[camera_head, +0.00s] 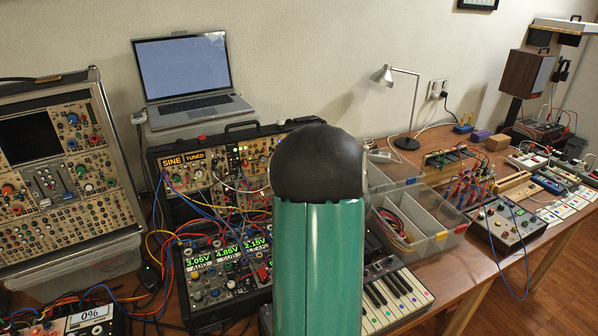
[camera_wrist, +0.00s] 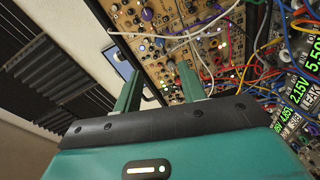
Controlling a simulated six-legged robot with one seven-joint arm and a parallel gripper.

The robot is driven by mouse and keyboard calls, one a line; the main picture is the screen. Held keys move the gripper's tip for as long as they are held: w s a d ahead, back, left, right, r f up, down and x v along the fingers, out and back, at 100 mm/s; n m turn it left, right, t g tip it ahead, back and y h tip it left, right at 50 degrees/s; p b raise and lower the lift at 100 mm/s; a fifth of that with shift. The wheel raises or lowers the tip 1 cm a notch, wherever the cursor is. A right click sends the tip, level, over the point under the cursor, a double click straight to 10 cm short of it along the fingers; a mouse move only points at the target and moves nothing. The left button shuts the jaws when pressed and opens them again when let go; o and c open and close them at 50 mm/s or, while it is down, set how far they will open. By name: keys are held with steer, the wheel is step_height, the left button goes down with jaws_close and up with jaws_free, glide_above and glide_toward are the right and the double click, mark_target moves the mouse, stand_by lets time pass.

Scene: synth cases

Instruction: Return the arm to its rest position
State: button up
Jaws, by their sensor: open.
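My arm (camera_head: 318,255) rises in the middle of the head view as a teal link with a black rounded cap. It hides part of the bench behind it. My gripper is not seen in the head view. In the wrist view my gripper (camera_wrist: 158,82) shows two teal fingers standing apart with nothing between them. Beyond the fingers is a beige synth panel (camera_wrist: 155,55) with knobs and patch cables. I cannot tell how far the fingertips are from it.
A synth case (camera_head: 75,170) stands at left, and a laptop (camera_head: 190,75) sits behind the middle case. A keyboard (camera_head: 395,300), a clear parts tray (camera_head: 440,240) and a desk lamp (camera_head: 405,142) are to the right. Loose cables (camera_wrist: 285,35) hang near the gripper's right side.

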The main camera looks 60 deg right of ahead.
stand_by(0.3)
steer(key=w+a+r+m+g+h, duration=0.1)
steer(key=w+a+r+m, duration=0.2)
steer(key=a+r, duration=0.15)
steer(key=w+a+r+m+g, duration=0.1)
steer(key=w+a+r+m, duration=0.1)
steer(key=w+a+r, duration=0.3)
steer(key=a+m+g+y, duration=0.1)
steer(key=a+m+g, duration=0.15)
steer(key=a, duration=1.15)
steer(key=s+a+f+m+g+y, duration=0.1)
steer(key=s+a+y, duration=0.1)
steer(key=s+a, duration=0.3)
steer(key=s+a+f+m+g+y, duration=0.1)
steer(key=s+a, duration=0.5)
steer(key=a, duration=0.8)
steer(key=s+a+f+m+g+y, duration=0.1)
steer(key=s+a+f+g+y, duration=0.1)
steer(key=s+a, duration=0.4)
steer(key=a+g+y, duration=0.1)
steer(key=a+y, duration=0.1)
steer(key=a, duration=0.2)
steer(key=shift+f, duration=0.3)
steer(key=shift+c, duration=0.5)
steer(key=shift+d, duration=0.2)
